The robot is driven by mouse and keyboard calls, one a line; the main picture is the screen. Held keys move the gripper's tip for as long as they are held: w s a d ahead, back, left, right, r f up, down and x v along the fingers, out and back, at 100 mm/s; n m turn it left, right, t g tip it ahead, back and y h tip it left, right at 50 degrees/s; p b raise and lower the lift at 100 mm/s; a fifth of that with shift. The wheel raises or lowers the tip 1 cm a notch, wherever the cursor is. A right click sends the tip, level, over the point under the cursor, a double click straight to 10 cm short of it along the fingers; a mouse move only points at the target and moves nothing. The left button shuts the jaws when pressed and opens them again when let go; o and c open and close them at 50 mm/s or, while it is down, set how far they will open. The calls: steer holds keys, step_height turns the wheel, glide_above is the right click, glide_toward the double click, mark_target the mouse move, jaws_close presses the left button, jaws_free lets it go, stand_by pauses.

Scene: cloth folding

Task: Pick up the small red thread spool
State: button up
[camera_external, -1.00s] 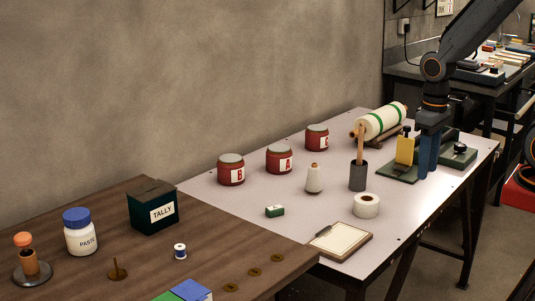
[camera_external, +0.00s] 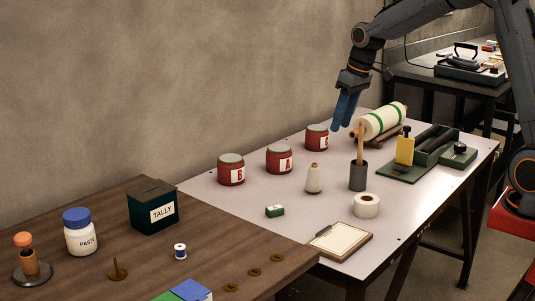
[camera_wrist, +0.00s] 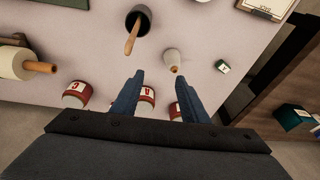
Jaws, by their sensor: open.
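The only small thread spool I see is a white one wound with blue thread (camera_external: 180,251), on the brown table in the external view. I see no small red spool in either view. A pale cone of thread with an orange-brown tip (camera_external: 313,179) stands upright on the light table; it also shows in the wrist view (camera_wrist: 172,61). My gripper (camera_external: 343,118) is open and empty, high above the back part of the light table near the jars. In the wrist view its fingers (camera_wrist: 159,77) point toward the table, with the cone beyond them.
Red jars B (camera_external: 231,170), A (camera_external: 279,160) and C (camera_external: 317,138) line the wall side. A dark cup with a stick (camera_external: 358,176), a tape roll (camera_external: 366,205), a clipboard (camera_external: 340,242) and a fabric roll (camera_external: 385,121) stand around. The tally box (camera_external: 153,209) and paste jar (camera_external: 80,235) are left.

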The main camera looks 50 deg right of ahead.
steer(key=w+d+t+b, duration=0.15)
steer(key=w+d, duration=0.25)
steer(key=w, duration=0.4)
steer(key=w+d+f+n+t+b, duration=0.1)
steer(key=w+d+b, duration=0.25)
steer(key=w, duration=0.55)
steer(key=w+d+t+b, duration=0.1)
steer(key=w+d+b, duration=0.1)
steer(key=w+d, duration=0.45)
steer(key=w+f, duration=0.1)
steer(key=f, duration=0.3)
steer(key=w+a+f, duration=0.1)
steer(key=f, duration=0.4)
steer(key=w+f, duration=0.1)
steer(key=f, duration=0.3)
steer(key=shift+w+a+f, duration=0.15)
steer(key=shift+a+f, duration=0.05)
steer(key=shift+f, duration=0.1)
steer(key=shift+w+d+r+x, duration=0.1)
steer(key=shift+w+x, duration=0.1)
steer(key=shift+x, duration=1.15)
steer(key=shift+w+d+r+x, duration=0.1)
steer(key=shift+w+x, duration=0.05)
steer(key=shift+x, duration=1.15)
jaws_close()
